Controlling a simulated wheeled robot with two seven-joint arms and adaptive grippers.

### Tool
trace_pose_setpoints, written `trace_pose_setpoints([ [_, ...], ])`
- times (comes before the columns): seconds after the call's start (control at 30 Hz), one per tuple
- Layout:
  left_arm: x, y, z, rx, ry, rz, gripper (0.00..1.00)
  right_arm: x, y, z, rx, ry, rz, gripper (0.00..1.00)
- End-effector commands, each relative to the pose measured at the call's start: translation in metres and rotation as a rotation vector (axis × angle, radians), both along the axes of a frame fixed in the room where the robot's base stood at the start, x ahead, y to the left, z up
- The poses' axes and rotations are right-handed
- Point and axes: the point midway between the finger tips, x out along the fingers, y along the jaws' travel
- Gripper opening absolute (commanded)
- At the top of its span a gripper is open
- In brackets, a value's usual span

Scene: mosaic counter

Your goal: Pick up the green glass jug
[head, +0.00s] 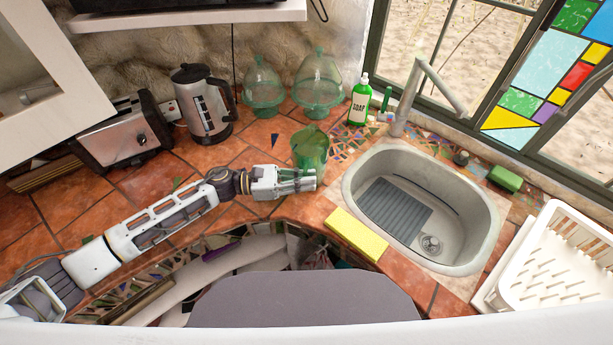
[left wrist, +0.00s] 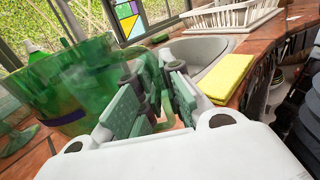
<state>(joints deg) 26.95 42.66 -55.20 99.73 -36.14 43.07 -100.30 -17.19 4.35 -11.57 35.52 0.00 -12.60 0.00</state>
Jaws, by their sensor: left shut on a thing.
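The green glass jug (head: 310,146) is see-through and roughly upright near the counter's front edge, left of the sink. In the left wrist view the jug (left wrist: 62,88) fills the left side, close to the fingers. My left gripper (head: 299,181) is at the near side of the jug. In the left wrist view its padded fingers (left wrist: 155,108) are shut on a green part that looks like the jug's handle. The fingers hide part of it. I cannot tell whether the jug's base touches the tiles. My right gripper is not in view.
The sink (head: 480,215) lies right of the jug, with a yellow sponge (head: 356,234) at its near-left rim. Behind stand two green glass domed stands (head: 318,84), a soap bottle (head: 360,100), a kettle (head: 205,105) and a toaster (head: 125,138). A white dish rack (head: 560,262) is far right.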

Motion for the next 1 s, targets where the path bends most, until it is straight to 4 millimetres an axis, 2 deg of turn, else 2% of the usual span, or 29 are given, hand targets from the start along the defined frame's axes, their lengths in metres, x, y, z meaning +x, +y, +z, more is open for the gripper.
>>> trace_pose_setpoints([
  [0.27, 0.0, 0.0, 0.025, -0.003, -0.008, -0.002, 0.0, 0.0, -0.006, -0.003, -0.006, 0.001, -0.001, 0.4],
  [0.7, 0.001, 0.0, 0.084, -0.002, -0.008, 0.0, 0.0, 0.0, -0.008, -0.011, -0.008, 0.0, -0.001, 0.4],
  [1.0, 0.0, 0.0, 0.099, -0.002, -0.005, -0.001, 0.0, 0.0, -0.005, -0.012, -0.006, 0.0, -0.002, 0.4],
])
